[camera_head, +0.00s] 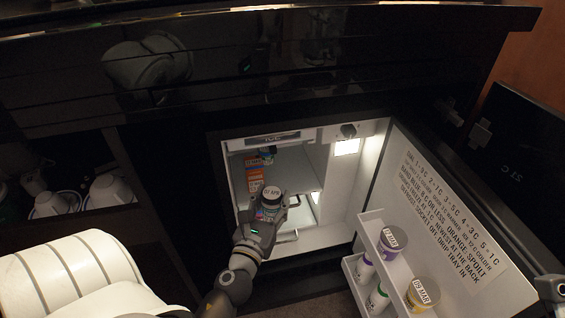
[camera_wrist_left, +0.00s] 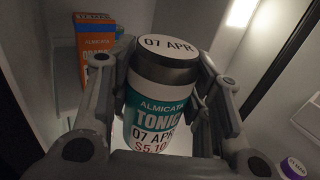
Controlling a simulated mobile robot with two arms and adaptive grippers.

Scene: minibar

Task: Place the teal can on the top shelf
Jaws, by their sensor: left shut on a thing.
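The teal can (camera_wrist_left: 156,112) reads "Tonic" and "07 APR" and has a dark rim and a white top label. My left gripper (camera_head: 262,212) is shut on it, with one finger on each side, and holds it upright inside the open minibar. The can's top (camera_head: 271,193) shows in the head view; its lower part is hidden by the gripper. The top shelf area (camera_head: 290,165) is behind the can, and an orange carton (camera_head: 254,178) stands there at the left. A piece of my right arm may show at the right edge, but its jaws do not show.
The minibar door (camera_head: 425,190) is open to the right with printed notes. Its door rack (camera_head: 372,222) holds a purple-labelled can (camera_head: 392,240), a yellow one (camera_head: 422,293) and others. White cups (camera_head: 108,190) stand in a cubby at left. The fridge walls are close around the gripper.

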